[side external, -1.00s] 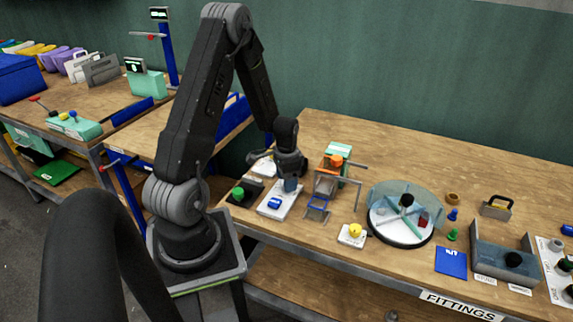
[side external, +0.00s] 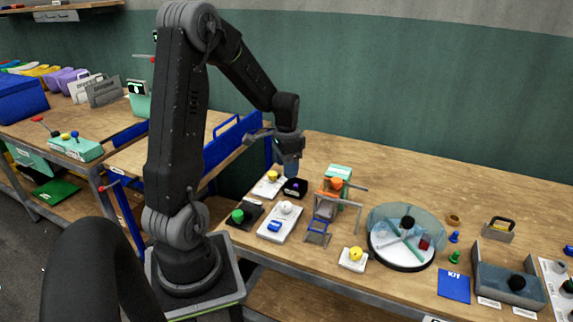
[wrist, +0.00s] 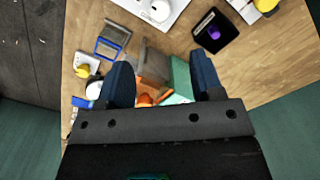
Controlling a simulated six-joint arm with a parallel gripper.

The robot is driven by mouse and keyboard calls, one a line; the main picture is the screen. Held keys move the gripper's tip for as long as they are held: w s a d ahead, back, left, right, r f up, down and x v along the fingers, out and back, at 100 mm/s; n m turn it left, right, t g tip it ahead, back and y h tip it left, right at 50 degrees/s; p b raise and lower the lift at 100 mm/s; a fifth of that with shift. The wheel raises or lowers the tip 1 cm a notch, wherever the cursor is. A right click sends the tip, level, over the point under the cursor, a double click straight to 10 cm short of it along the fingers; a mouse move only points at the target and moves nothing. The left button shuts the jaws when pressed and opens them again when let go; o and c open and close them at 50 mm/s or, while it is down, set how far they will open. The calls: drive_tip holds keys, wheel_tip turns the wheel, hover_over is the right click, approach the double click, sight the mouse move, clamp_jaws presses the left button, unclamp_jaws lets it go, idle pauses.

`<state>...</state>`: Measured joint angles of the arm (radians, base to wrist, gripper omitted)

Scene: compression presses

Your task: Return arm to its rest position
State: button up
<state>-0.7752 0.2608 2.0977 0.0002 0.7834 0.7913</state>
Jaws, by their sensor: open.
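My gripper (side external: 291,170) hangs above the back left part of the wooden bench in the side view, clear of the things below it. In the wrist view my gripper (wrist: 162,85) shows two blue fingers spread apart with nothing held between them. Below and beyond the fingers is a press with an orange part (side external: 333,187) and a green block (side external: 339,172).
A white plate with a blue piece (side external: 277,228), a blue frame (side external: 318,224) and a round clear-lidded turntable (side external: 404,238) stand on the bench. A grey bin (side external: 508,272) is at right. A blue-sided cart (side external: 222,145) stands behind my arm. Air above the bench is free.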

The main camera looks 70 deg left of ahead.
drive_tip(key=w+d+r+t, duration=0.1)
drive_tip(key=d+r, duration=0.6)
drive_tip(key=d, duration=0.2)
drive_tip(key=s+d+r+t, duration=0.2)
drive_tip(key=s+d+r, duration=0.2)
drive_tip(key=d, duration=0.4)
drive_tip(key=s+d+r+t, duration=0.2)
drive_tip(key=s+d+r, duration=0.2)
drive_tip(key=d, duration=0.5)
drive_tip(key=shift+s+d+t, duration=0.15)
drive_tip(key=shift+s+t, duration=0.15)
drive_tip(key=shift+s, duration=0.45)
